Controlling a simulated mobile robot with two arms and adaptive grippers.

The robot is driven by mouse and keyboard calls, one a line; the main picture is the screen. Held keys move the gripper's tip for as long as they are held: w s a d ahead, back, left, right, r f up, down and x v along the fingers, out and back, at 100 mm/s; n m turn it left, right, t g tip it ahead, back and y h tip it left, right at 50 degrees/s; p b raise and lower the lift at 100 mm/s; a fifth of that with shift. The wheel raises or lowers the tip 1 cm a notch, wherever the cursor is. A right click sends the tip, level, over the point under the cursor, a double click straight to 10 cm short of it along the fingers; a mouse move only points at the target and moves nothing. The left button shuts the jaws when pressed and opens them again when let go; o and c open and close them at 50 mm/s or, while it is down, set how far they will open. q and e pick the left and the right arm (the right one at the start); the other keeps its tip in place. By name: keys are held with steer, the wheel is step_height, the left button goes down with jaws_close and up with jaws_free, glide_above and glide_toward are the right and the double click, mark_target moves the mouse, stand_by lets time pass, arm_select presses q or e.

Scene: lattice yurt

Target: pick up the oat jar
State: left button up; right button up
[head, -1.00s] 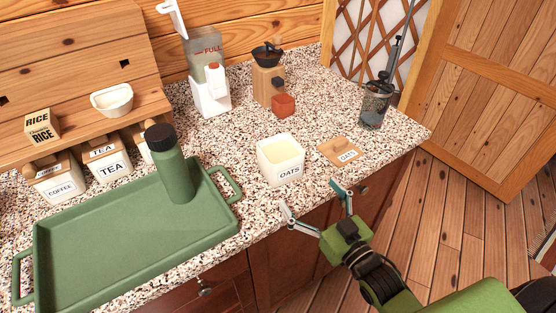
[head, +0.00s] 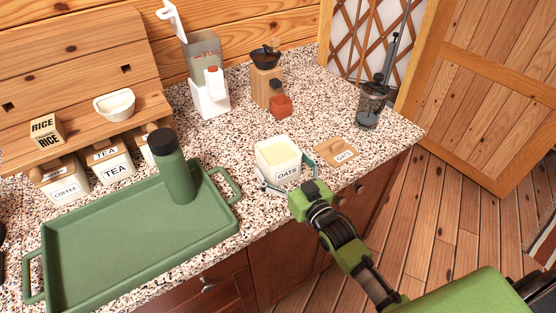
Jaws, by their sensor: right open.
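The oat jar (head: 277,160) is a white square canister labelled OATS, with its top open and pale contents showing. It stands upright on the speckled counter near the front edge. Its wooden lid (head: 336,151), also labelled OATS, lies on the counter just to its right. My right gripper (head: 284,177) is open at the front of the jar, with one finger by its left side and the other by its right side. Whether the fingers touch the jar I cannot tell. My left gripper is not in view.
A green tray (head: 130,275) with a dark-capped green bottle (head: 172,170) lies left of the jar. Behind the jar stand a wooden grinder (head: 266,85) and a white dispenser (head: 208,96). A French press (head: 371,105) stands at right. TEA (head: 114,168) and COFFEE (head: 62,188) canisters stand far left.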

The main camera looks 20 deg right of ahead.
steer(key=shift+w, duration=0.55)
steer(key=shift+s, duration=0.1)
steer(key=c, duration=1.7)
steer(key=shift+o, duration=0.2)
steer(key=shift+r, duration=0.15)
